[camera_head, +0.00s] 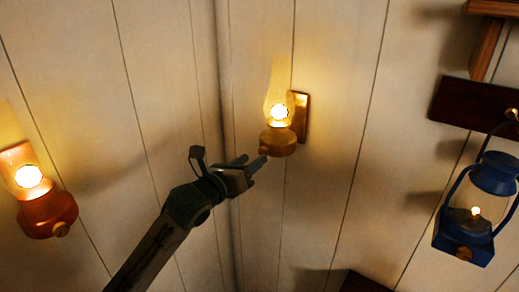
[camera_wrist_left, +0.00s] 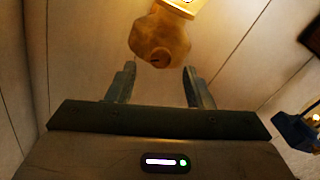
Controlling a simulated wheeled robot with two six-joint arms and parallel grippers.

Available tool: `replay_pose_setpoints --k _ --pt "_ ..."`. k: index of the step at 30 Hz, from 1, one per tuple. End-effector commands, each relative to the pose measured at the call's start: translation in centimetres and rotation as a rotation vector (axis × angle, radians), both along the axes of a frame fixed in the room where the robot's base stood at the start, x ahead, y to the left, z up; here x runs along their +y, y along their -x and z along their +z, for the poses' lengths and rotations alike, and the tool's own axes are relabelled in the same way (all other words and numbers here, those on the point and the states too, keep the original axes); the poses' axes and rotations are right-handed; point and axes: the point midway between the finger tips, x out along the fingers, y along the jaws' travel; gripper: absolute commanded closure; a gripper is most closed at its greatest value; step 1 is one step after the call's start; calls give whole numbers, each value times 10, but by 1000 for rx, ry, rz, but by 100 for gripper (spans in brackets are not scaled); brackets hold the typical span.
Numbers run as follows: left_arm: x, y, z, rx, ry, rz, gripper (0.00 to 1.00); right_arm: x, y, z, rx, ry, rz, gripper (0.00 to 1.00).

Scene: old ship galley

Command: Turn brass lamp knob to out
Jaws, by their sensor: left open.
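The brass lamp (camera_head: 279,141) hangs on the plank wall near the middle of the head view, its flame lit inside a glass chimney. Its small round knob (camera_head: 264,151) sits on the left front of the base. My left gripper (camera_head: 257,167) is open, just below and left of the knob, with its fingers pointing toward the lamp. In the left wrist view the lamp's base (camera_wrist_left: 158,38) shows beyond and between the two open fingers (camera_wrist_left: 160,82). The fingers appear empty, and I cannot see them touching the knob. My right gripper is out of view.
A lit copper lamp (camera_head: 47,216) with its own knob is on the wall at the left. A lit blue lantern (camera_head: 484,184) hangs from a dark bracket (camera_head: 470,106) at the right. The wall between the brass lamp and the lantern is clear.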

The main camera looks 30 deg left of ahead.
Motion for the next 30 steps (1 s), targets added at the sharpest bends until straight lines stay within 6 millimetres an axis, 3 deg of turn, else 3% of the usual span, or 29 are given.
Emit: replay_pose_setpoints --k 9,21,28,30 --pt "-5 -37 3 -1 3 -1 53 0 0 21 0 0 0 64" --pt "-6 -43 0 0 0 -1 53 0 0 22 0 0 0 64" --pt "-6 -43 0 0 0 -1 96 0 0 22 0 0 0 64" --pt "-6 -43 0 -1 0 -1 98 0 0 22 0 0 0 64"
